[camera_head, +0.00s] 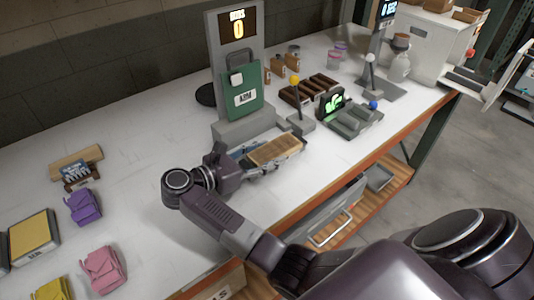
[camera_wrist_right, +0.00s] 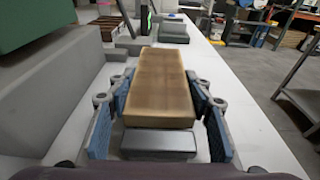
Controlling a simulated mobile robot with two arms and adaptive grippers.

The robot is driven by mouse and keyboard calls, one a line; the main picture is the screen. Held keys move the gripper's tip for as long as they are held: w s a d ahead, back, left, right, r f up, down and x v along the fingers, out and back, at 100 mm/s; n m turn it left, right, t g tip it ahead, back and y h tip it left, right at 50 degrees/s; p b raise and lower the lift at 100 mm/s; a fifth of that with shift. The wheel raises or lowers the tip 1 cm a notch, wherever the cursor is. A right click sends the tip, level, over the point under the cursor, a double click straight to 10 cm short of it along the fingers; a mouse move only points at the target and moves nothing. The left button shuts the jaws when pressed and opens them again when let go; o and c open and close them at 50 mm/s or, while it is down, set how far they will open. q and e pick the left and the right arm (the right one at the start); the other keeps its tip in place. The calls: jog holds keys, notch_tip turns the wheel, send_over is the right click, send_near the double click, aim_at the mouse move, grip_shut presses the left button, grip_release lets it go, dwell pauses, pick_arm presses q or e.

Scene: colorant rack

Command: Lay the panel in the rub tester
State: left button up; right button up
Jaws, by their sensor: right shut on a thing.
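The panel (camera_head: 275,151) is a flat tan-brown rectangle. It also shows in the right wrist view (camera_wrist_right: 160,80), lying lengthwise between two blue finger pads. My right gripper (camera_head: 262,157) is shut on it, with the fingers (camera_wrist_right: 161,115) along its two long sides. The rub tester (camera_head: 216,75) is a tall grey stand with a display reading 0 and a green labelled part (camera_head: 241,88) on its front. My left gripper is out of view.
A grey device with a green screen (camera_head: 332,103) and a lever post (camera_head: 297,105) stand just beyond the panel. Dark brown bars (camera_head: 311,88) lie behind them. The white tabletop (camera_head: 130,130) left of the tester is mostly clear.

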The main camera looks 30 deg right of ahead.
jog(key=shift+w+d+f, duration=0.1)
jog(key=shift+w, duration=0.05)
jog(key=shift+s+f+b, duration=0.1)
jog(key=shift+s+b, duration=0.15)
jog(key=shift+b, duration=0.05)
jog(key=o, duration=1.2)
jog(key=shift+w, duration=0.1)
